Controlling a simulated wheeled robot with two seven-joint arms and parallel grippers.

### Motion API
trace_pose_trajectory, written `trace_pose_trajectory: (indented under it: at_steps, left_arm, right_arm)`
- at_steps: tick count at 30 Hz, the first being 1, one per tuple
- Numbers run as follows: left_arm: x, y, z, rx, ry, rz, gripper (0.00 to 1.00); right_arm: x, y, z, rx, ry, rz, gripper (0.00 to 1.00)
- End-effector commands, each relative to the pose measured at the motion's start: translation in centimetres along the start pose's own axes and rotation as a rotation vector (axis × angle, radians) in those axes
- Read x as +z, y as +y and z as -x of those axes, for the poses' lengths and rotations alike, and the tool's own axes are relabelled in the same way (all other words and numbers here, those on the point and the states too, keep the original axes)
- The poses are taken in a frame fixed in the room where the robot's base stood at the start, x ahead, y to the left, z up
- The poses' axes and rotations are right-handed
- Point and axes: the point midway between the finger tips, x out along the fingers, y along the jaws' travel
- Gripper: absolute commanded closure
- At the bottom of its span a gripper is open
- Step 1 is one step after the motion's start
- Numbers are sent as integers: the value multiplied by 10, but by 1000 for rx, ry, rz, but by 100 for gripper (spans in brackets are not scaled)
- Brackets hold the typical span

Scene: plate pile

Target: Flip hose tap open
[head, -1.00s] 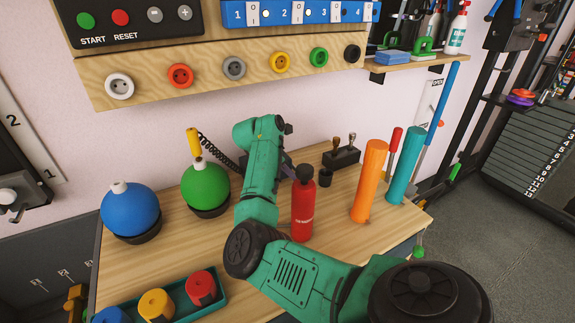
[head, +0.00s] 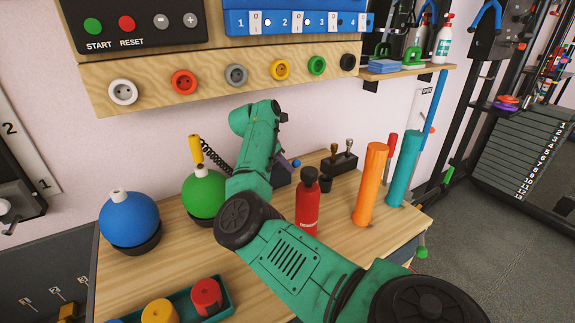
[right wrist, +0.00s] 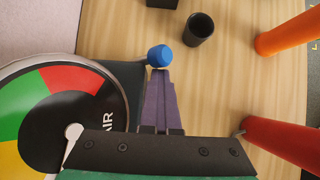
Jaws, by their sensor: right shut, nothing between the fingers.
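A small round blue knob (right wrist: 161,56) shows in the right wrist view, right at the fingertips of my right gripper (right wrist: 160,76). It looks like the handle end of the hose tap, but the tap body is hidden. The knob also shows small in the head view (head: 296,163), just right of my green arm. My right gripper's purple fingers are shut with nothing between them; I cannot tell whether they touch the knob. A round AIR gauge (right wrist: 62,113) with coloured sectors lies left of the fingers. A black coiled hose (head: 215,157) runs behind my arm. My left gripper is out of view.
A red bottle (head: 307,207), an orange cylinder (head: 371,185) and a teal cylinder (head: 403,170) stand right of my arm. A black cup (right wrist: 199,29) is near the knob. Green (head: 204,194) and blue (head: 129,219) balls stand left. A wall panel (head: 300,73) hangs above.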

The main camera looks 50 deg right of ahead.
Motion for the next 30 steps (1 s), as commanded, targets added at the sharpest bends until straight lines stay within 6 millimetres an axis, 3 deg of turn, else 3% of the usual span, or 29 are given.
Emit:
trace_pose_trajectory:
  at_steps: [23,30]
  left_arm:
    - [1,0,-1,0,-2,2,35]
    - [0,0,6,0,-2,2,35]
  right_arm:
    - [3,1,2,0,-2,-2,100]
    - [9,1,11,0,-2,-3,100]
